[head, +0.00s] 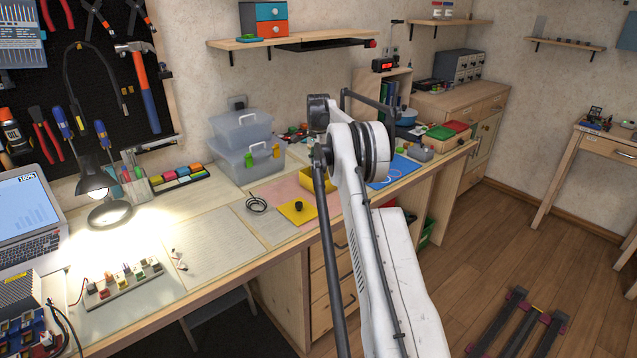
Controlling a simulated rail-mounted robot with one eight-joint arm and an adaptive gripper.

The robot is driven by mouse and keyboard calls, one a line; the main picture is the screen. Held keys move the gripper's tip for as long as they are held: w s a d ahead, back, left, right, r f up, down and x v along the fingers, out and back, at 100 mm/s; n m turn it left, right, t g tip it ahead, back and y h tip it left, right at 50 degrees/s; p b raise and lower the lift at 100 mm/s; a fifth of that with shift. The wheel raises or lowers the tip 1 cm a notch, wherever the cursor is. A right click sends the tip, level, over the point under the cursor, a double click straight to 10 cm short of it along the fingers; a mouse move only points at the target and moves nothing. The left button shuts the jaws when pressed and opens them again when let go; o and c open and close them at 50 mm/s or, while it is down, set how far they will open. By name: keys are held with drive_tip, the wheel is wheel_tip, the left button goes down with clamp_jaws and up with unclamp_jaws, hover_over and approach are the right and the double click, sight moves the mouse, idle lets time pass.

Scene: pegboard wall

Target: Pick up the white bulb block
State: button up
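A grey strip (97,299) lies on the desk at the lower left in the head view. It carries several small coloured blocks (108,278), some with pale tops. They are too small for me to tell which one, if any, is the white bulb block. Small white pieces (178,258) lie on the paper just right of the strip. My arm rises through the middle of the view, to the right of these things. I cannot make out my gripper or its fingers; the arm's far end is hidden behind its own links.
A lit desk lamp (92,182) and a laptop (31,226) stand at the left. A black cable coil (257,204) and a yellow pad (296,213) lie mid-desk. Clear plastic boxes (243,162) stand against the wall. Papers (206,241) cover open desk near the strip.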

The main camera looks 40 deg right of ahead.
sight(318, 177)
wheel_tip(318, 177, down, 5)
drive_tip(key=shift+s+a+r+b, duration=0.1)
drive_tip(key=shift+s+a+b, duration=0.05)
drive_tip(key=shift+b, duration=0.2)
drive_tip(key=c, duration=0.6)
